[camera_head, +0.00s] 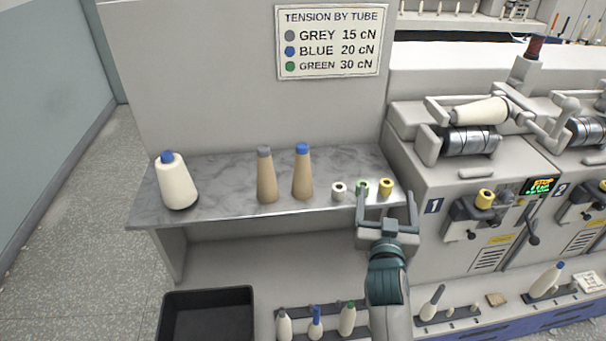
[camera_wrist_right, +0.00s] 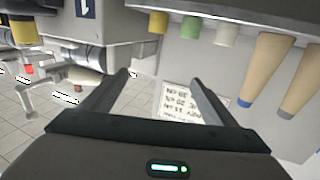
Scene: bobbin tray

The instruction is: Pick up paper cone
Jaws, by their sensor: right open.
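Two brown paper cones stand upright on the grey marble-look shelf (camera_head: 225,205). One has a grey tip (camera_head: 266,176) and the other, to its right, has a blue tip (camera_head: 302,174). In the right wrist view, upside down, the blue-tipped cone (camera_wrist_right: 263,68) and the grey-tipped cone (camera_wrist_right: 301,78) are at the right. My right gripper (camera_head: 386,196) is open and empty at the shelf's right front, by the small spools and clear of both cones. It also shows in the right wrist view (camera_wrist_right: 160,77). My left gripper is out of view.
White (camera_head: 338,191), green (camera_head: 361,187) and yellow (camera_head: 386,187) small spools stand right of the cones. A blue-tipped white yarn package (camera_head: 176,183) stands at the shelf's left. A black bin (camera_head: 207,292) sits below. The winding machine (camera_head: 450,175) borders the right.

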